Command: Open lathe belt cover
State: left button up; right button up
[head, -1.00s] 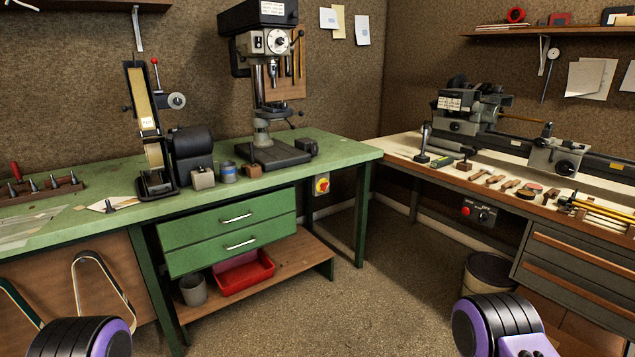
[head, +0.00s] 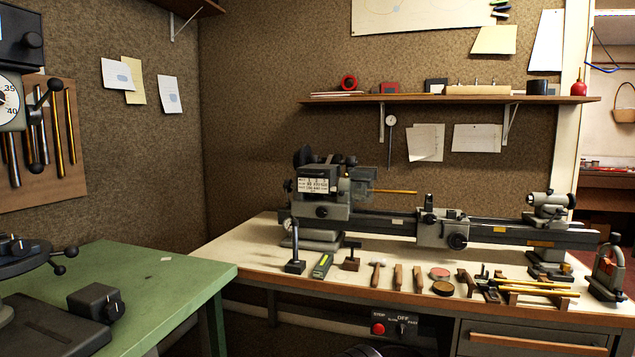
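The lathe (head: 440,226) stands on the bench along the far wall. Its grey headstock (head: 322,205) is at the left end and carries a white label plate. A dark rounded part (head: 303,156) sits at the headstock's upper left; I cannot tell from here which part is the belt cover or whether it is shut. A thin brass rod points right from the headstock. Neither of my grippers shows in the head view.
The lathe bench (head: 265,235) holds several hand tools along its front edge. A stop and speed switch box (head: 393,325) hangs below it. The green bench (head: 190,278) and drill press base (head: 45,325) stand at left. A shelf (head: 450,99) runs above the lathe.

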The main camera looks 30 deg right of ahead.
aim_at(318, 178)
jog(key=z, duration=0.65)
jog(key=i, duration=1.4)
jog(key=z, duration=0.7)
